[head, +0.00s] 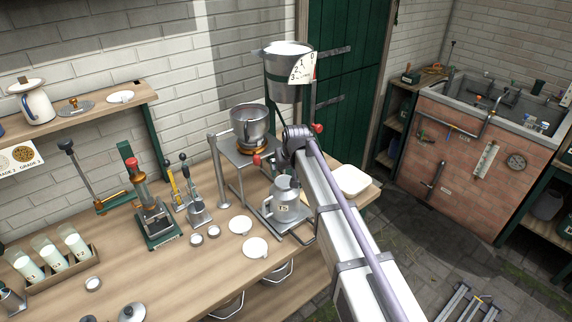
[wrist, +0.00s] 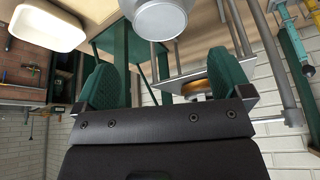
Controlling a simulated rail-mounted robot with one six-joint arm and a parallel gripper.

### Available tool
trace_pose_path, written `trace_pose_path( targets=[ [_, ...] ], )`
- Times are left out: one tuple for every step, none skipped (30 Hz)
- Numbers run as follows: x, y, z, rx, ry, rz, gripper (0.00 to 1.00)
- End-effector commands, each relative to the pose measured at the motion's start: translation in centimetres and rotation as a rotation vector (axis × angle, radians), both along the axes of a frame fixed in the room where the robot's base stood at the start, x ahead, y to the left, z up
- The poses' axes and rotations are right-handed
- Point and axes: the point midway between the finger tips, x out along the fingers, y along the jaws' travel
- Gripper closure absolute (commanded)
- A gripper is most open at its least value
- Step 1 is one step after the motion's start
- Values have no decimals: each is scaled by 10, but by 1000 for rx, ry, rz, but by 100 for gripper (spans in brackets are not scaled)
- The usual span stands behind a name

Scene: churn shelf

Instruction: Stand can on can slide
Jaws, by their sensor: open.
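A grey metal can (head: 286,205) with a handle and a small label stands upright at the right end of the bench. A flat grey metal frame (head: 302,237), seemingly the can slide, shows under and beside it; I cannot tell exactly how the can's base sits on it. In the wrist view, which is upside down, a pale grey round metal vessel (wrist: 160,18), probably this can, shows at the top edge, beyond the fingers. My gripper (wrist: 163,62) is open, with its two green pads wide apart and nothing between them. In the head view my arm hides the gripper.
A cream tray (head: 351,181) lies right of the can. White discs (head: 255,247) and a lever press (head: 155,222) stand left.

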Motion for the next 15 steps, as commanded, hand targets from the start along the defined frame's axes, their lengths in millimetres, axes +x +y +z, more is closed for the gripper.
trace_pose_path(
  targets=[
    [-6, -2, 23, 0, 0, 0, 3],
    [-8, -3, 28, 0, 0, 0, 3],
    [-10, -4, 32, 0, 0, 0, 3],
    [-11, -5, 34, 0, 0, 0, 3],
    [-12, -5, 35, 0, 0, 0, 3],
    [-13, -5, 36, 0, 0, 0, 3],
    [-13, -5, 35, 0, 0, 0, 3],
    [-13, -5, 34, 0, 0, 0, 3],
    [-13, -5, 33, 0, 0, 0, 3],
    [-13, -5, 33, 0, 0, 0, 3],
    [-13, -5, 32, 0, 0, 0, 3],
    [-13, -6, 32, 0, 0, 0, 3],
    [-15, -8, 32, -1, 2, -2, 3],
    [-20, -13, 32, -3, 8, -7, 3],
    [-32, -24, 31, -8, 21, -20, 3]
  ],
)
